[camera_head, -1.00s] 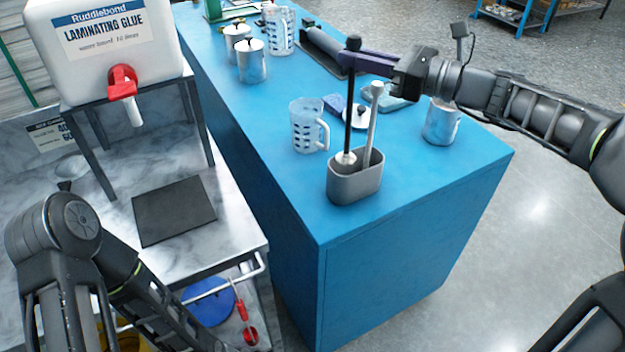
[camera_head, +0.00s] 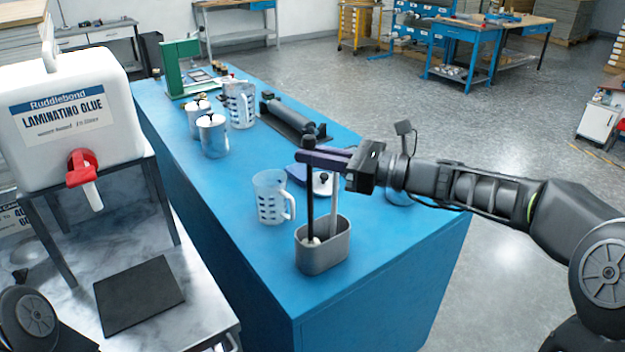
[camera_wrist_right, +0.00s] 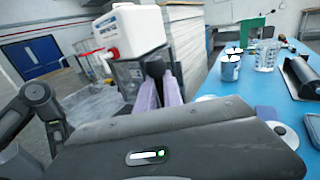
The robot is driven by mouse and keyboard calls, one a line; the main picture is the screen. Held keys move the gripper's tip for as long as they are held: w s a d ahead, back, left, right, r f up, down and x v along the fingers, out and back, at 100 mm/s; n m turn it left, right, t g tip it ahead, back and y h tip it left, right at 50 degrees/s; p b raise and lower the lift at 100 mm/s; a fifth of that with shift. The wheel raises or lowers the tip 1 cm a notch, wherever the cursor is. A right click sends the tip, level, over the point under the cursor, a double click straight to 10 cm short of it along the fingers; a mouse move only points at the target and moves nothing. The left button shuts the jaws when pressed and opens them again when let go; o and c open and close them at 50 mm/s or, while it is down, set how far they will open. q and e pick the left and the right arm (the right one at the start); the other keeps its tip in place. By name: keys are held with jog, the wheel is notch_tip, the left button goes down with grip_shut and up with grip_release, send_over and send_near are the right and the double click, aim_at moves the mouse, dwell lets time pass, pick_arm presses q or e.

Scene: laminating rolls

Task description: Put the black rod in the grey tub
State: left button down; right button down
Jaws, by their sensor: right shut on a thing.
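The black rod (camera_head: 310,203) stands upright, with a dark knob at its top and a pale lower end. That end is inside the opening of the grey tub (camera_head: 323,259), at the near end of the blue table. Whether it touches the tub's floor is hidden. A light grey rod (camera_head: 334,212) leans in the same tub beside it. My right gripper (camera_head: 312,158) has its purple fingers shut on the black rod just below the knob. In the right wrist view, the fingers (camera_wrist_right: 160,92) close around a dark upright piece. My left gripper is out of view.
A clear measuring jug (camera_head: 270,200) stands just left behind the tub. A lidded pot (camera_head: 323,186) and a metal mug (camera_head: 398,193) are near my right arm. Metal cans (camera_head: 212,137) and a roller (camera_head: 290,117) are farther back. The table's front corner is clear.

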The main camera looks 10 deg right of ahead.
jog(key=shift+f, duration=2.55)
jog(key=c, duration=1.9)
grip_release()
jog(key=shift+f, duration=0.15)
jog(key=shift+c, duration=0.2)
jog(key=o, duration=0.5)
jog(key=shift+c, duration=0.2)
jog(key=b+v, duration=0.1)
jog(key=v, duration=1.1)
jog(key=shift+r+b, duration=0.25)
jog(key=shift+b, duration=0.1)
